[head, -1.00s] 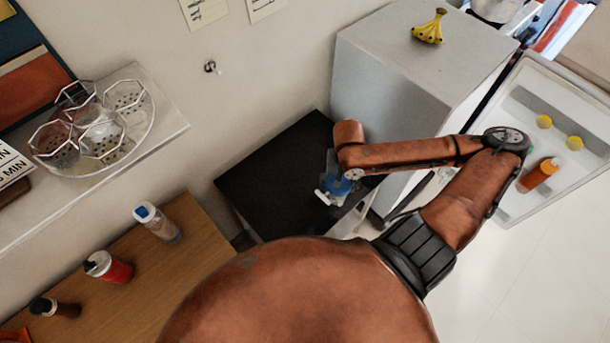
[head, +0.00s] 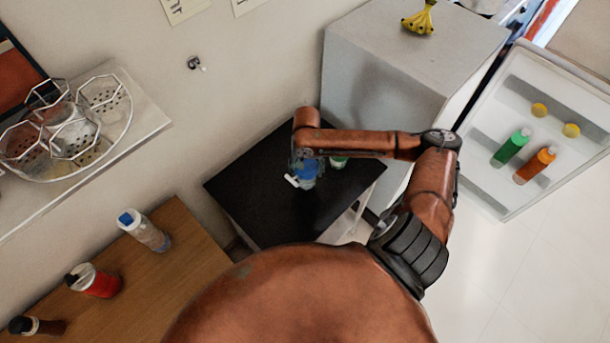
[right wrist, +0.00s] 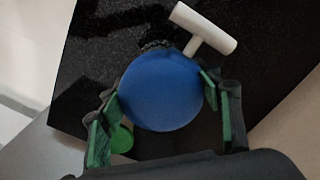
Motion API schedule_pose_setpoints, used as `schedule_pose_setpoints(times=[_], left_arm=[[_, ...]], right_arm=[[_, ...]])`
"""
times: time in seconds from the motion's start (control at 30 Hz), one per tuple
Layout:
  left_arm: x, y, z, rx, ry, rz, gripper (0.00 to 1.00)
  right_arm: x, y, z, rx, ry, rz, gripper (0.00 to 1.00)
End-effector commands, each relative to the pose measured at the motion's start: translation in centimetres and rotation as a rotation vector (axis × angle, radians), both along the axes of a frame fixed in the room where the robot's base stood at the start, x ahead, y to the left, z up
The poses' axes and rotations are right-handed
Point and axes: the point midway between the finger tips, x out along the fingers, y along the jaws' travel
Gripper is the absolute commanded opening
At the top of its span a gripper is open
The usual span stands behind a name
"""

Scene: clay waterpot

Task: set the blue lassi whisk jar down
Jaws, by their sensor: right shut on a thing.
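The blue lassi whisk jar (head: 308,172) is over the black tabletop (head: 262,205) in the head view, with its white T-shaped handle (head: 292,181) pointing left. My right gripper (right wrist: 165,108) is shut on the jar, with its green-padded fingers on either side of the round blue top (right wrist: 160,90) in the right wrist view. The black surface lies below the jar; I cannot tell whether the jar's base touches it. In the head view my right arm partly covers the jar. My left gripper is not in view.
A green-topped thing (head: 339,162) stands on the black top close to the jar, and a green round thing (right wrist: 122,139) shows beside the left finger. A grey cabinet (head: 350,75) bounds the right. The near left of the black top is clear.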

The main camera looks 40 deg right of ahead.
Motion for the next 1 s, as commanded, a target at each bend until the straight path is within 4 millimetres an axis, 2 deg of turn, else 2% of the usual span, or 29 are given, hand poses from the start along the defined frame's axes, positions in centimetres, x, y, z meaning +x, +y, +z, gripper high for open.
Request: schedule_pose_setpoints(times=[0.17, 0.3, 0.4, 0.73, 0.77, 1.0], left_arm=[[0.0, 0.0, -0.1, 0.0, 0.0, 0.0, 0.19], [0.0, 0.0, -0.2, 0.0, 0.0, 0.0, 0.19], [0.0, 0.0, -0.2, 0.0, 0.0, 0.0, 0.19], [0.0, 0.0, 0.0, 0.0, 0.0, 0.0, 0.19], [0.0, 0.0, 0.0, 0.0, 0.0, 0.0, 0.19], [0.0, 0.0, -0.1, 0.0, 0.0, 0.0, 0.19]], right_arm=[[0.9, 0.1, -0.8, 0.001, -0.002, 0.001, 0.23], [0.7, 0.0, -2.9, 0.0, 0.0, 0.0, 0.23], [0.7, 0.0, -3.7, -0.001, -0.003, 0.001, 0.23], [0.7, 0.0, -4.0, 0.0, -0.001, 0.001, 0.23], [0.7, 0.0, -4.0, 0.0, -0.001, 0.001, 0.6], [0.7, 0.0, -4.0, -0.001, -0.001, 0.001, 0.76]])
